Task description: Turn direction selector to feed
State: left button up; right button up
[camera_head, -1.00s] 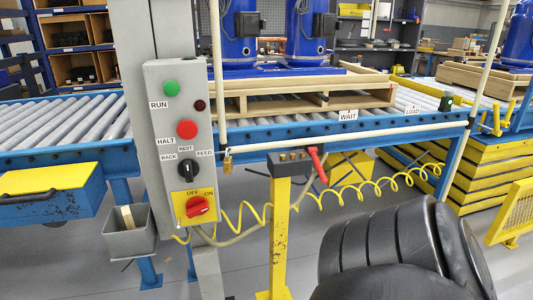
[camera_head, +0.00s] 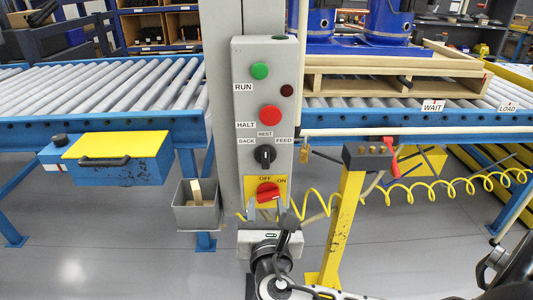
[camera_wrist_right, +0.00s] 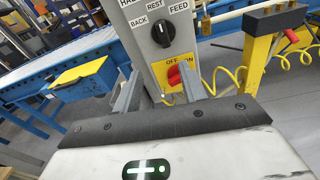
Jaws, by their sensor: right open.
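The direction selector is a black round knob (camera_head: 265,155) on the grey control box (camera_head: 240,110), below the labels BACK, REST and FEED. Its pointer looks about upright, toward REST. The knob also shows in the right wrist view (camera_wrist_right: 163,34). My right gripper (camera_head: 268,208) is open and empty, below the knob and near the red OFF/ON switch (camera_head: 268,190). In the right wrist view its two fingers (camera_wrist_right: 163,88) point at the box's lower part, apart from the selector. My left gripper is not in view.
A green button (camera_head: 260,71) and red button (camera_head: 270,115) sit above the selector. A small grey bin (camera_head: 196,216) hangs left of the box. A yellow post (camera_head: 340,225) with a red lever (camera_head: 390,152) and a coiled yellow hose stand right. Roller conveyors run behind.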

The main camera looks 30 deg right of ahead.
jog(key=r, duration=0.2)
jog(key=h, duration=0.1)
send_near(266, 154)
jog(key=shift+n, duration=0.3)
jog(key=x, duration=0.8)
jog(key=shift+w+d+p, duration=0.2)
jog(key=shift+w+p, duration=0.1)
grip_shut()
